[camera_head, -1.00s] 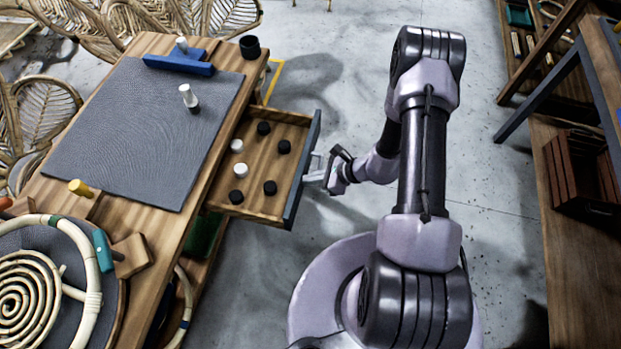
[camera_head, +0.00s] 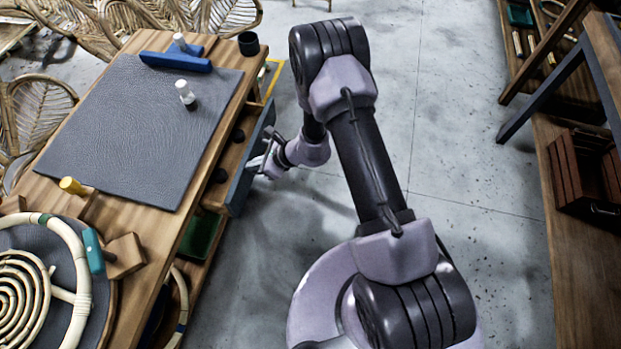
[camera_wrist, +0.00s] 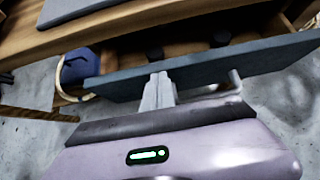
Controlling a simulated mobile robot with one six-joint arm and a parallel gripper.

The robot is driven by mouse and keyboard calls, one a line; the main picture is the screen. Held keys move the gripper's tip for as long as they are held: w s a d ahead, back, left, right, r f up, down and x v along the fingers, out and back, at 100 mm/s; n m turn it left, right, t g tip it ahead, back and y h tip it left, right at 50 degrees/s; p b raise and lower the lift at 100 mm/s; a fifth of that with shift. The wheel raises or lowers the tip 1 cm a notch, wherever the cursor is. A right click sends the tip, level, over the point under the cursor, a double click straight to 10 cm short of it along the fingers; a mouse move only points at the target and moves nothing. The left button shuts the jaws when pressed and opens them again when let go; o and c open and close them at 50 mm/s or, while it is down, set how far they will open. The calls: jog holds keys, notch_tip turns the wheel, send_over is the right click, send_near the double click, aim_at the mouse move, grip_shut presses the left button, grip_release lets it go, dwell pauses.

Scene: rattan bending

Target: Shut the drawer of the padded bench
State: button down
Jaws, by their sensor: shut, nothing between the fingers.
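The padded bench (camera_head: 200,225) has a wooden top with a grey pad (camera_head: 125,130). Its drawer (camera_head: 248,165) is on the right side, with a dark blue-grey front, and stands partly open by a small gap. A few dark round pieces show in the gap; the rest of the inside is hidden under the top. My gripper (camera_head: 262,164) is shut and empty at the outer face of the drawer front. In the wrist view the shut fingers (camera_wrist: 158,92) reach the drawer front (camera_wrist: 215,66), seemingly touching it, beside its handle (camera_wrist: 237,82).
A blue tool (camera_head: 176,62), a white bottle (camera_head: 186,94) and a dark cup (camera_head: 249,44) stand on the bench top. Rattan hoops (camera_head: 75,290) lie at the lower left. A wooden shelf with a crate (camera_head: 582,170) is at the right.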

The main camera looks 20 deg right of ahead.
jog(key=shift+w+a+b, duration=0.1)
jog(key=shift+w+a, duration=0.35)
jog(key=shift+a, duration=0.3)
jog(key=shift+w+a+b, duration=0.15)
jog(key=shift+w+a, duration=0.3)
jog(key=shift+a, duration=0.35)
jog(key=shift+w+a+b, duration=0.1)
jog(key=shift+w+a, duration=0.35)
jog(key=shift+a, duration=0.3)
